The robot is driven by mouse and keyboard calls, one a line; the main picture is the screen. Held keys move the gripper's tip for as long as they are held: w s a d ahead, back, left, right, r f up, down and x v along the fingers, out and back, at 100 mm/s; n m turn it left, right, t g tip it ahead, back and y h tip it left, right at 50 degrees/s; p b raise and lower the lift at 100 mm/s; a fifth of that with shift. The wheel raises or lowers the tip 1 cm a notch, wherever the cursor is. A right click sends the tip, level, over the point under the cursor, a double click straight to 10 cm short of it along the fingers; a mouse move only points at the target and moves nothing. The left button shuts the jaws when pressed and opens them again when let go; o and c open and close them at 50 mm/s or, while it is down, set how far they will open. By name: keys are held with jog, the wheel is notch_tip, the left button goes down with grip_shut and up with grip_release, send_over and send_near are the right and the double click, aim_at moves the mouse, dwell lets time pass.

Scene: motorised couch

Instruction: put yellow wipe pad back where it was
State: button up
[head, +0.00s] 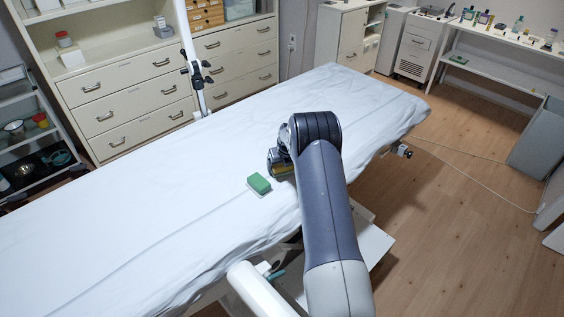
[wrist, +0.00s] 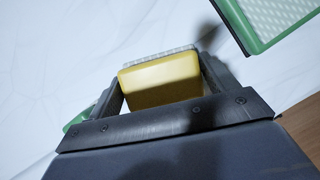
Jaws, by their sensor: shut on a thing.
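My gripper (head: 279,161) is low over the near side of the white-sheeted couch (head: 130,215). In the wrist view my gripper (wrist: 163,84) is shut on the yellow wipe pad (wrist: 160,82), with a dark finger on each side of it. A white textured layer shows along the pad's far edge. In the head view only a small part of the yellow wipe pad (head: 283,170) shows under the gripper. Whether the pad touches the sheet I cannot tell. A green block (head: 259,184) lies on the sheet just left of my gripper, apart from it.
In the wrist view a green-edged thing with a white textured face (wrist: 272,18) is at the upper right, and a green piece (wrist: 78,120) is at the left. The couch's left part is clear. A white post (head: 193,65) stands behind the couch, before drawers (head: 130,90).

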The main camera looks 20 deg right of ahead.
jog(key=shift+f, duration=0.1)
jog(key=o, duration=0.9)
jog(key=shift+r, duration=0.35)
jog(key=b+v, duration=0.2)
jog(key=v, duration=0.9)
jog(key=shift+s+r, duration=0.3)
